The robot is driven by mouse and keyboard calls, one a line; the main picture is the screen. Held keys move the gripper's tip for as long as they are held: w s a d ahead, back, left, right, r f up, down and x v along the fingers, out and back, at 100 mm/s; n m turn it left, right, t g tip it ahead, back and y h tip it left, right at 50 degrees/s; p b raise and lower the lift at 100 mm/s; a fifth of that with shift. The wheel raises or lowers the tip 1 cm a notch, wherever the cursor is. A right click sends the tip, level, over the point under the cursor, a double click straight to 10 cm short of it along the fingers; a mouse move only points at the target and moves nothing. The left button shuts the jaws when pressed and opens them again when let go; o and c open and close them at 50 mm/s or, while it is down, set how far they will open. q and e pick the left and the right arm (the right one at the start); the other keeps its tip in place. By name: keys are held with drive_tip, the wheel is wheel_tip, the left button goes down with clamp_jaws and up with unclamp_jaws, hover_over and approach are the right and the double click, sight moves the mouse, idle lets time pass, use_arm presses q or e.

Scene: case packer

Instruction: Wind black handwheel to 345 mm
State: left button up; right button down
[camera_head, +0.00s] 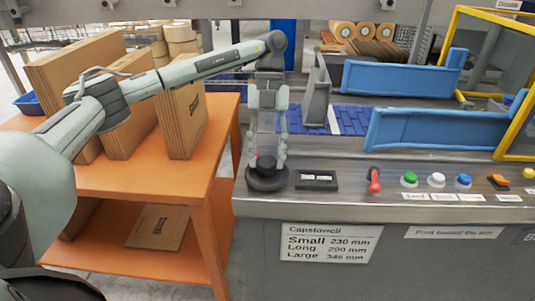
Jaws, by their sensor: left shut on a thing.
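The black handwheel (267,180) lies flat on the left end of the grey machine's front ledge. My left gripper (266,160) points straight down over it, its fingers shut on the handwheel's raised knob, which shows a little red between the fingertips. A small black counter (317,180) sits just right of the wheel, its digits too small to read. A white sign (331,243) below lists Small 230 mm, Long 290 mm and Large 345 mm. My right gripper is not in view.
Right of the counter are a red lever (374,180) and green (410,179), white and blue buttons. Blue guide rails (404,77) stand behind. An orange shelf (205,185) with flat cardboard cartons (187,118) stands at left, beneath my left arm.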

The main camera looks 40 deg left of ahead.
use_arm(q)
drive_tip(key=shift+s+f+n+h, duration=0.1)
drive_tip(key=shift+n+h, duration=0.2)
drive_tip(key=shift+n, duration=0.4)
drive_tip(key=o, duration=1.1)
drive_tip(key=shift+o, duration=0.2)
drive_tip(key=v, duration=1.2)
drive_tip(key=shift+d, duration=0.1)
